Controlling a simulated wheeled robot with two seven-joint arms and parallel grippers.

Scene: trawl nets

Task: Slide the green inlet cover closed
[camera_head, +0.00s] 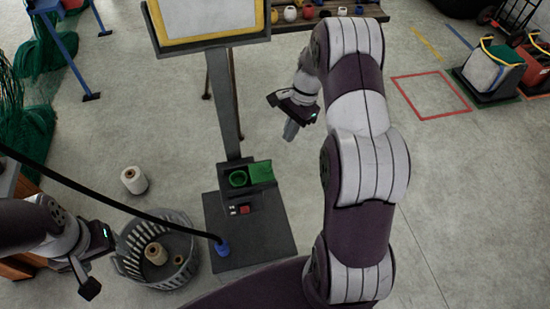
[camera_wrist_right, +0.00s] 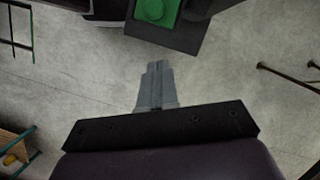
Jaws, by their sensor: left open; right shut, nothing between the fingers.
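The green inlet cover (camera_head: 261,172) is a flat bright-green plate on top of a dark box on a post. It lies to the right of the round green inlet (camera_head: 238,178), whose opening is uncovered. My right gripper (camera_head: 291,131) is shut and empty, above and to the right of the cover in the head view, apart from it. Its closed fingers (camera_wrist_right: 157,68) show in the right wrist view, with a green part (camera_wrist_right: 155,10) of the box at the top edge. My left gripper (camera_head: 98,263) is open and empty at the lower left, beside the basket.
A grey basket (camera_head: 187,272) with spools stands left of the post's dark base plate (camera_head: 262,246). A black hose runs from the left to a blue fitting (camera_head: 222,247) on the plate. A white spool (camera_head: 134,180) stands on the floor. A yellow-framed panel (camera_head: 208,40) tops the post.

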